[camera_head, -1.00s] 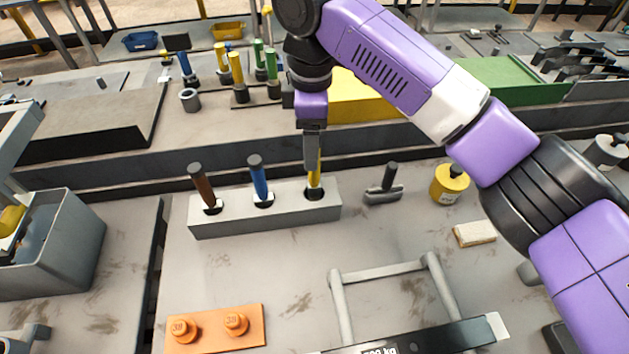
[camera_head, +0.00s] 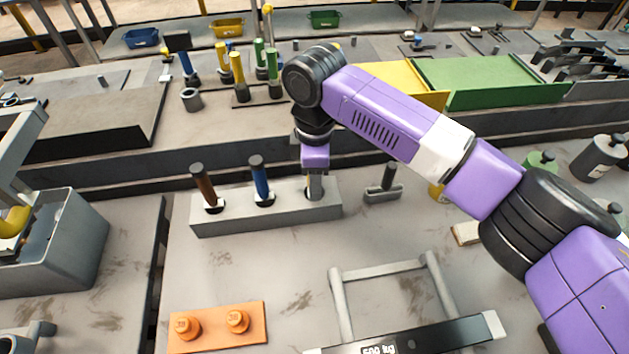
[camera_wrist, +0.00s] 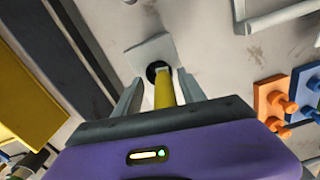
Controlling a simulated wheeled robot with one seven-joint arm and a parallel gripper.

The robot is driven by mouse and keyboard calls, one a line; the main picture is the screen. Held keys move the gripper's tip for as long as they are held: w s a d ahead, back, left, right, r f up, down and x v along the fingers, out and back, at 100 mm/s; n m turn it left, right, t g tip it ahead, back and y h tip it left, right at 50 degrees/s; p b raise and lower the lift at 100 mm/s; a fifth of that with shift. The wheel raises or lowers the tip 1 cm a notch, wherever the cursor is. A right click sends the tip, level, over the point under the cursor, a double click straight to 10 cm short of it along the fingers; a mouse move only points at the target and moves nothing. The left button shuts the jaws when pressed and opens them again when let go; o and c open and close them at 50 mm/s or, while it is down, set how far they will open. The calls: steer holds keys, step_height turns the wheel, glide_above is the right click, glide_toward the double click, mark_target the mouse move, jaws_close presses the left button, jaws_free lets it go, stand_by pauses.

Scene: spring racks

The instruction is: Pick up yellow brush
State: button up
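The yellow brush (camera_wrist: 164,93) stands in a dark round hole of the grey block rack, and its yellow handle shows in the wrist view. In the head view my gripper hides it. My gripper (camera_head: 315,189) is lowered over the right end of the grey rack (camera_head: 262,221). In the wrist view its two fingers stand on either side of the yellow handle with gaps visible, so it is open around the brush. A blue-handled brush (camera_head: 261,180) and a brown-handled one (camera_head: 206,187) stand in the same rack to the left.
A grey T-shaped tool (camera_head: 385,185) stands just right of the rack. A grey bar frame (camera_head: 385,268) and an orange plate with knobs (camera_head: 217,327) are nearer. A raised ledge with green (camera_head: 490,78) and yellow panels lies behind. The table before the rack is partly clear.

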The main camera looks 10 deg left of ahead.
jaws_close()
steer(key=shift+r, duration=0.15)
steer(key=shift+w+r, duration=0.1)
steer(key=shift+r, duration=0.4)
step_height(320, 180, up, 19)
steer(key=b, duration=0.1)
